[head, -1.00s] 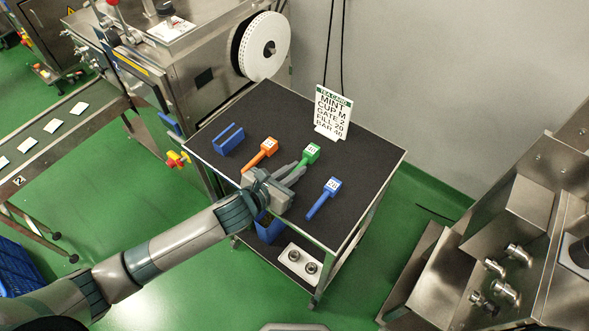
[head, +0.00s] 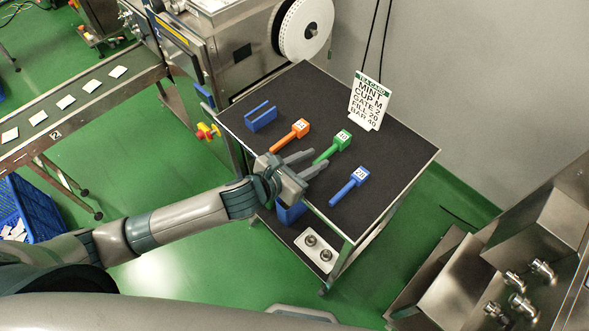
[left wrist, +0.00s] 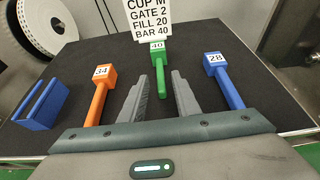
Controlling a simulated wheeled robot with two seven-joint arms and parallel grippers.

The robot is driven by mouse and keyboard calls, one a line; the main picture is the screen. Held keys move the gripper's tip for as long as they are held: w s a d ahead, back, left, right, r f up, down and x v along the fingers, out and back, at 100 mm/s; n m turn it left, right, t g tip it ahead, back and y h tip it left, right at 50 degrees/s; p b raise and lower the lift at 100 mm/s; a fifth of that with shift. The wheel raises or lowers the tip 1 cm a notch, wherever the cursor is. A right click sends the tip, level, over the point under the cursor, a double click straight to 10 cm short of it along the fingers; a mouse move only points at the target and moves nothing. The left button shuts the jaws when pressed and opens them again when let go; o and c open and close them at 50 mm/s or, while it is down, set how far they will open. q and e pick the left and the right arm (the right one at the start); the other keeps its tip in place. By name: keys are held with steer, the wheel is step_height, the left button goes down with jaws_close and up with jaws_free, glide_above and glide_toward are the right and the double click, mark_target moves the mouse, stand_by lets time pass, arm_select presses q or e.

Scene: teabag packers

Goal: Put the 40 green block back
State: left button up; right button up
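The green block (head: 342,140), labelled 40 in the left wrist view (left wrist: 158,51), lies on the dark top of the trolley (head: 395,160). Its handle points toward my left gripper (head: 317,168). My left gripper is open and empty. In the left wrist view its two fingers (left wrist: 160,85) stand apart, on either side of the line of the green handle, and the handle's end shows between the fingertips. My right gripper is not in view.
An orange block (head: 299,128) marked 34 lies left of the green one, a blue block (head: 359,177) marked 28 right. A blue slotted holder (head: 261,118) stands at the left. A text card (head: 369,98) reading BAR 40 stands at the back edge.

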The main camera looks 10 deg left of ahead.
arm_select(q)
steer(key=b+v, duration=0.1)
steer(key=v, duration=0.6)
steer(key=shift+s, duration=0.15)
stand_by(0.6)
